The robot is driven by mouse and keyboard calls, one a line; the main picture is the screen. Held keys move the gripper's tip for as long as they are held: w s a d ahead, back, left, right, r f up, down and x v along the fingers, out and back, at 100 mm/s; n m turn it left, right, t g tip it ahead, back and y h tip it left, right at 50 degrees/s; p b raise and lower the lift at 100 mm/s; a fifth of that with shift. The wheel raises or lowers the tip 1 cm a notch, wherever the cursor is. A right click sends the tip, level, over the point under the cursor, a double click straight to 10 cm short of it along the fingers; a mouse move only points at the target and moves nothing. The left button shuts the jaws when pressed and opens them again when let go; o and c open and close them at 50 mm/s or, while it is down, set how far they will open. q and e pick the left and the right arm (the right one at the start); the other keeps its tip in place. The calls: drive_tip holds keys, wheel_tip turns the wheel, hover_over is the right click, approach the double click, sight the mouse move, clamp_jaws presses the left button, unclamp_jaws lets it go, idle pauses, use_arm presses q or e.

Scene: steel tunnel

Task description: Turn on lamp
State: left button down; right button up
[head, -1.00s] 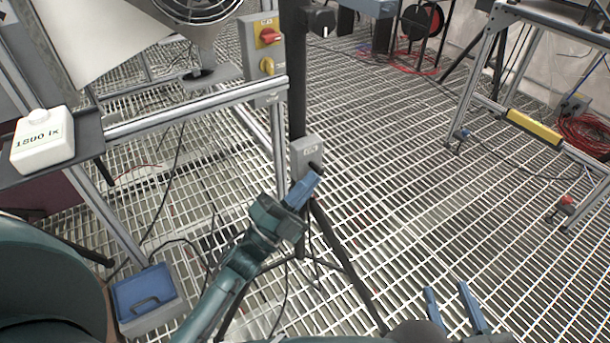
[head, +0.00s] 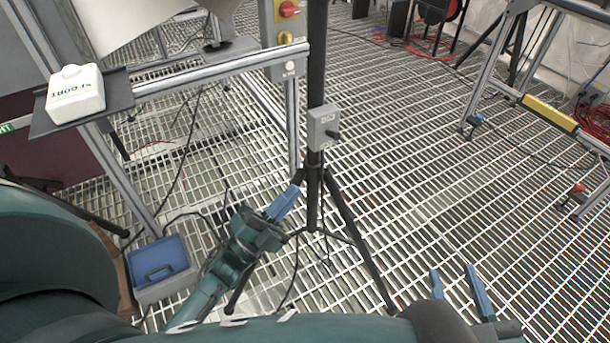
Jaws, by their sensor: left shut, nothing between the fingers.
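A black tripod stand (head: 317,60) rises in the middle of the head view. Its top is out of frame, so no lamp head shows on it. A small grey switch box (head: 322,125) is fixed to the pole and has a dark knob (head: 333,134) on its front. My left gripper (head: 292,194) is shut and empty, below and left of the box, close to the tripod's legs and apart from the box. My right gripper (head: 456,278) is open and empty at the bottom right, over the grating.
Open grating lies right of the tripod.

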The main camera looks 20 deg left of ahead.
use_arm(q)
drive_tip(key=v, duration=0.3)
drive_tip(key=shift+s, duration=0.15)
idle(0.5)
